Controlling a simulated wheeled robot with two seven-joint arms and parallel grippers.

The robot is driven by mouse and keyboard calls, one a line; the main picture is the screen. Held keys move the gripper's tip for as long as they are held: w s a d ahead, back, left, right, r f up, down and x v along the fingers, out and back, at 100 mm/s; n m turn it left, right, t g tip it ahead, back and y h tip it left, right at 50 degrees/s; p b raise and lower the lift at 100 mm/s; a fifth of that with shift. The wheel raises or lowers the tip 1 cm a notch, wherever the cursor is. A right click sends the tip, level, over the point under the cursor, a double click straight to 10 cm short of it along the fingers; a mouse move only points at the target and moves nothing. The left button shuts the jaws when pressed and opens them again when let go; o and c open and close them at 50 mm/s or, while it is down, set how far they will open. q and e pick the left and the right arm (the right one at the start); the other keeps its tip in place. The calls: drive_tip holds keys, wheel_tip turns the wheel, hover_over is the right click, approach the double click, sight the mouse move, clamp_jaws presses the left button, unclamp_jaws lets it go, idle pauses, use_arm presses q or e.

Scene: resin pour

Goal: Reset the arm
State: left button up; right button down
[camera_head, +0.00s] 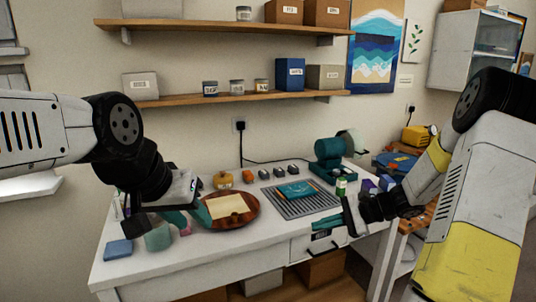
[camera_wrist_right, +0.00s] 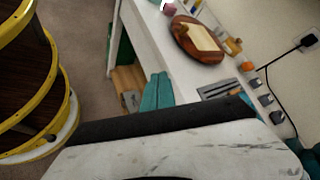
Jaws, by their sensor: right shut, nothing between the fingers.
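My left gripper (camera_head: 182,226) hangs over the left part of the white table, between a blue block and a round brown tray (camera_head: 250,217). Its teal fingers look spread apart, with nothing visibly held. My right gripper (camera_head: 325,223) is shut and empty near the table's front edge, right of the tray and in front of a grey ribbed mat (camera_head: 297,206). Its teal fingers (camera_wrist_right: 156,93) also show in the right wrist view, with the tray beyond them. A pale yellowish slab (camera_head: 227,206) lies in the tray.
The blue block (camera_head: 118,249) lies at the table's left front. Small dark items, an orange bottle and a yellow pot (camera_head: 223,180) stand behind the tray. A teal machine (camera_head: 330,160) stands at the back right. Shelves (camera_head: 225,98) hang above. The table's front strip (camera_head: 215,258) is mostly clear.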

drive_tip(key=s+a+r+n+t+h, duration=0.1)
drive_tip(key=s+r+n+t+h, duration=0.1)
drive_tip(key=s+r+n+h, duration=0.7)
drive_tip(key=s+r+n, duration=0.4)
drive_tip(key=s+r, duration=0.5)
drive_tip(key=s, duration=0.4)
drive_tip(key=shift+a+n+t, duration=0.3)
drive_tip(key=shift+n, duration=0.1)
